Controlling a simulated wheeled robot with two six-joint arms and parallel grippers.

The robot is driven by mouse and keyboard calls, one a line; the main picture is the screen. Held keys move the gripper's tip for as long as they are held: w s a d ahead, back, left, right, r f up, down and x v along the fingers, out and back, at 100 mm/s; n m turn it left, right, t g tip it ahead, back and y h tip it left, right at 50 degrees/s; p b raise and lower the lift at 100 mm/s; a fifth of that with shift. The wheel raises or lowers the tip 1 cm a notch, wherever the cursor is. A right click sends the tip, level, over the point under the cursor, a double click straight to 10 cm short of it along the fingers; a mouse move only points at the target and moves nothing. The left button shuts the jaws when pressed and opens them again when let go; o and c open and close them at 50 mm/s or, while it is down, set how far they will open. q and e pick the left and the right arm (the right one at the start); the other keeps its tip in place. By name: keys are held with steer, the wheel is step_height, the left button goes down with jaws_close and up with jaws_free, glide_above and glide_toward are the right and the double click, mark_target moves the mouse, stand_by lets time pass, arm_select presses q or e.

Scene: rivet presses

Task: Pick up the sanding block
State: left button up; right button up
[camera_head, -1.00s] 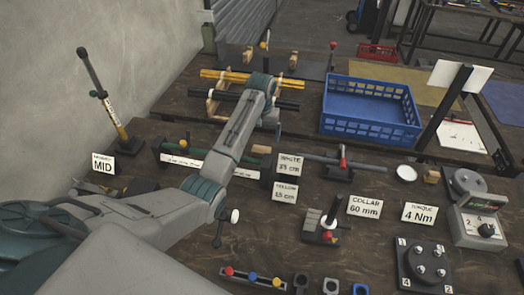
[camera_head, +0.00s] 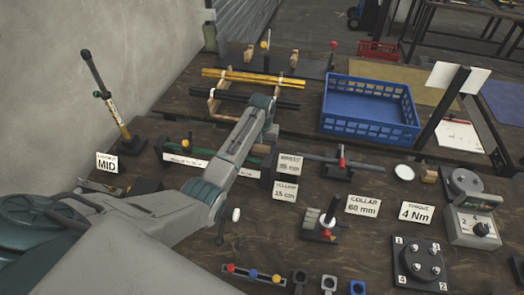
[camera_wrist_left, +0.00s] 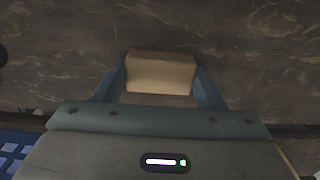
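The sanding block, a tan wooden block (camera_wrist_left: 160,73), shows in the left wrist view between the two blue fingers of my left gripper (camera_wrist_left: 161,78). The fingers stand at its left and right sides, at or very close to its edges. I cannot tell whether they press on it or whether it is clear of the table. My right gripper is not in view.
A blue crate (camera_head: 370,108) stands to the right. Yellow and black rods (camera_head: 253,78) lie on a rack behind. Sign cards (camera_head: 285,191), a clamp stand (camera_head: 321,228) and a red-handled tool (camera_head: 342,160) stand close to the arm's right. A leaning lever (camera_head: 101,88) stands at left.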

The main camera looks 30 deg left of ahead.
mark_target(262, 148)
arm_select(q)
steer(key=c, duration=0.4)
steer(key=shift+o, duration=0.2)
steer(key=shift+r, duration=0.1)
step_height(262, 148, up, 9)
steer(key=shift+f+b, duration=0.1)
steer(key=shift+b, duration=1)
steer(key=shift+r, duration=0.55)
